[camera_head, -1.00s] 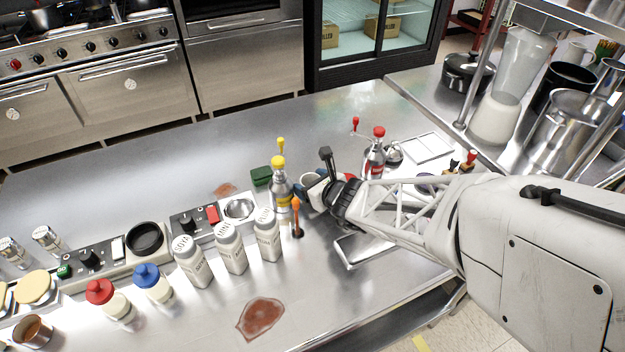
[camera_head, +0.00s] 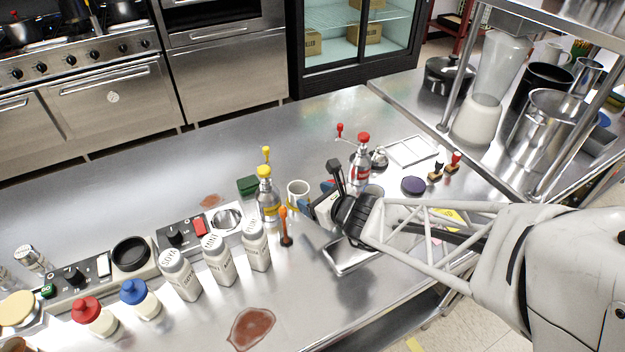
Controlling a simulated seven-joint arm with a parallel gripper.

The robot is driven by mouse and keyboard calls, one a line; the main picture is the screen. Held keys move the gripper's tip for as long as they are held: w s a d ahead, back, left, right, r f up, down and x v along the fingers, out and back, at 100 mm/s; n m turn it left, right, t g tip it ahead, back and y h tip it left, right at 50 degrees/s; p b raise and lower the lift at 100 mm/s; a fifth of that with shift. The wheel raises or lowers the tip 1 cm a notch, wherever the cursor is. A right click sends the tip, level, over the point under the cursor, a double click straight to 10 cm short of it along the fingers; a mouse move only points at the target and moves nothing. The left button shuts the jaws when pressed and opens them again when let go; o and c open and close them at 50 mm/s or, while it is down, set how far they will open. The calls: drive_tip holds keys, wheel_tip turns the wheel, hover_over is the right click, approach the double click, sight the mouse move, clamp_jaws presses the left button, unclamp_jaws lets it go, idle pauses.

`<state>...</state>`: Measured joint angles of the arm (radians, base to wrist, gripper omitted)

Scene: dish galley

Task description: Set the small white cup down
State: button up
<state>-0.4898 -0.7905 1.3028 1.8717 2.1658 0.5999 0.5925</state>
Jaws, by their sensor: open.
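The small white cup (camera_head: 298,190) stands upright on the steel counter, just right of the yellow-capped bottle (camera_head: 267,195). My gripper (camera_head: 316,197) is right of the cup, with its blue-tipped fingers apart and nothing seen between them. The fingers point left toward the cup. A small gap seems to show between them and the cup, but I cannot tell whether one fingertip touches its lower edge.
A red-capped bottle (camera_head: 361,160) stands behind my gripper. A metal tray (camera_head: 350,258) lies below my wrist. White labelled bottles (camera_head: 218,260) stand left.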

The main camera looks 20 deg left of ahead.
drive_tip(key=shift+v, duration=2.2)
drive_tip(key=shift+s+d+r+n, duration=0.15)
drive_tip(key=shift+r+n, duration=0.15)
drive_tip(key=shift+r, duration=0.15)
drive_tip(key=s+d+r+n+g+h, duration=0.2)
drive_tip(key=s+d+r+n+g, duration=0.3)
drive_tip(key=d+r+n, duration=0.6)
drive_tip(key=s+d+r+n+h, duration=0.3)
drive_tip(key=s+d+n+h, duration=0.2)
drive_tip(key=d, duration=0.5)
drive_tip(key=s+d+r+n+h, duration=0.2)
drive_tip(key=s+d+n+h, duration=0.2)
drive_tip(key=d, duration=0.6)
drive_tip(key=n, duration=0.2)
drive_tip(key=shift+s+r+n+t+h, duration=0.3)
drive_tip(key=shift+s+r+h, duration=0.1)
